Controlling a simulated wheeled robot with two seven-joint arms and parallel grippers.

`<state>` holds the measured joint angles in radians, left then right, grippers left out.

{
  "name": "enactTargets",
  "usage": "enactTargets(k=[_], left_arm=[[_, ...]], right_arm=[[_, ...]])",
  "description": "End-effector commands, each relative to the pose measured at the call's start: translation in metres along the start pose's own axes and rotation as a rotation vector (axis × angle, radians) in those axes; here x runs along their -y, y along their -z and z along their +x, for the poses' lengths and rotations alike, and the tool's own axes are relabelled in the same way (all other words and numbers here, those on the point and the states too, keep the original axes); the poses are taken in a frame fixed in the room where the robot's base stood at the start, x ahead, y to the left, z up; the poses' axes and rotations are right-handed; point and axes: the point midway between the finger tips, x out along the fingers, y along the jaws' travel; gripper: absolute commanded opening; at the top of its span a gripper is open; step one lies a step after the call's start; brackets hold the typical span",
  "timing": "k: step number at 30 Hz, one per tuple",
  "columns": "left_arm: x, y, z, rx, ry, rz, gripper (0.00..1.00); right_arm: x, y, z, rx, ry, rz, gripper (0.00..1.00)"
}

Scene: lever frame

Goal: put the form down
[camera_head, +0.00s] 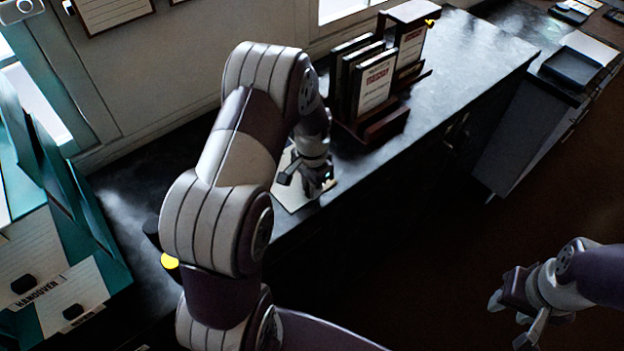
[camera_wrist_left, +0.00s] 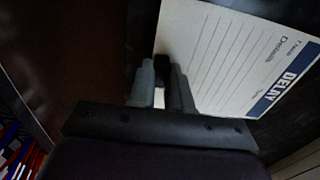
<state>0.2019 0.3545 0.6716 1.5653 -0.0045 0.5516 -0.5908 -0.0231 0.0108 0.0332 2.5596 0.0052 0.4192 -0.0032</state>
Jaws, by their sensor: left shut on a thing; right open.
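The form (camera_wrist_left: 235,65) is a white lined sheet with a blue band marked "DELAY", seen in the left wrist view. My left gripper (camera_wrist_left: 163,78) is shut on a small black knob (camera_wrist_left: 162,64) at the form's edge. In the head view, my left gripper (camera_head: 303,181) is low over the front edge of the dark counter (camera_head: 468,52), and part of the form (camera_head: 287,198) shows beneath it. My arm hides the rest. I cannot tell whether the form touches the counter. My right gripper (camera_head: 511,318) is open and empty at the lower right, over the floor.
A dark rack (camera_head: 385,127) with upright framed forms (camera_head: 376,84) stands on the counter just beyond my left gripper. A teal holder (camera_head: 98,245) with cards, one marked "HANDOVER", stands at the left. A black tray (camera_head: 572,66) is at the far right. The counter right of the rack is clear.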

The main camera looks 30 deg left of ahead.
Motion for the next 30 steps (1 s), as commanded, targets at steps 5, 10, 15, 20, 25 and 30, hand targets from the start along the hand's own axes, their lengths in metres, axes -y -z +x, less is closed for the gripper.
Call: enactTargets(k=[5, 10, 15, 20, 25, 30], left_arm=[[0.0, 0.001, 0.002, -0.002, 0.001, 0.0, 0.0], [0.0, 0.001, 0.005, -0.001, 0.001, 0.0, 0.0], [0.0, 0.001, 0.004, -0.002, 0.001, 0.0, 0.44], [0.0, 0.001, 0.004, -0.001, 0.001, 0.0, 0.44], [0.001, 0.002, -0.009, -0.006, 0.004, 0.0, 0.44], [0.001, 0.002, -0.052, -0.009, 0.006, 0.0, 0.44]], right_arm=[[0.0, 0.0, 0.0, 0.001, 0.0, 0.0, 0.43], [0.0, -0.001, 0.003, 0.001, 0.0, 0.0, 0.43], [0.0, 0.0, 0.002, 0.001, 0.0, 0.0, 0.43], [0.0, -0.001, 0.002, 0.001, 0.0, 0.0, 0.43], [0.0, -0.001, 0.008, 0.0, 0.0, 0.0, 0.43], [0.0, -0.003, 0.025, 0.001, 0.0, 0.0, 0.43]])
